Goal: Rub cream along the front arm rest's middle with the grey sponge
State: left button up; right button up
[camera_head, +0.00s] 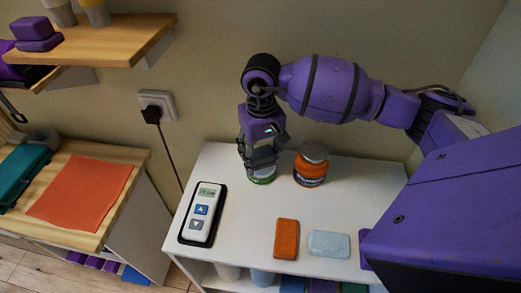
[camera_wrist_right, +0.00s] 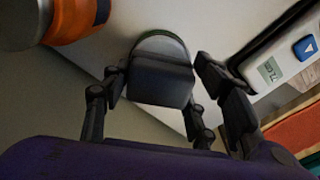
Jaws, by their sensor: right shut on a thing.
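My right gripper (camera_head: 262,160) comes down from above on the white shelf top. In the right wrist view its fingers (camera_wrist_right: 160,80) are shut on a dark grey block, the grey sponge (camera_wrist_right: 160,84). A round, green-rimmed pot (camera_head: 262,179) stands right under the gripper; in the wrist view its pale rim (camera_wrist_right: 160,39) shows behind the sponge. I cannot tell whether the sponge touches the pot's contents. The sponge is mostly hidden by the fingers in the head view. I cannot make out the front arm rest. My left gripper is not in view.
An orange jar with a grey lid (camera_head: 311,168) stands just right of the pot. An orange block (camera_head: 286,239) and a pale blue block (camera_head: 329,244) lie at the front. A handset (camera_head: 203,213) lies left. A wooden table with a red cloth (camera_head: 82,190) is farther left.

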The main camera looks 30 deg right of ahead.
aim_at(261, 152)
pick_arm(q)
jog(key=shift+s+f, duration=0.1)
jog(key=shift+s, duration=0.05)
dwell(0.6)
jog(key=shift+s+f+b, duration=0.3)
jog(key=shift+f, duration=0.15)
pick_arm(e)
jog(key=shift+f, duration=0.5)
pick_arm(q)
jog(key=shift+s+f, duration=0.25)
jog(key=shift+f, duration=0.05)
pick_arm(e)
jog(key=shift+s+f, duration=0.1)
jog(key=shift+f, duration=0.05)
dwell(1.5)
jog(key=shift+r+p, duration=0.7)
jog(key=shift+r, duration=2.95)
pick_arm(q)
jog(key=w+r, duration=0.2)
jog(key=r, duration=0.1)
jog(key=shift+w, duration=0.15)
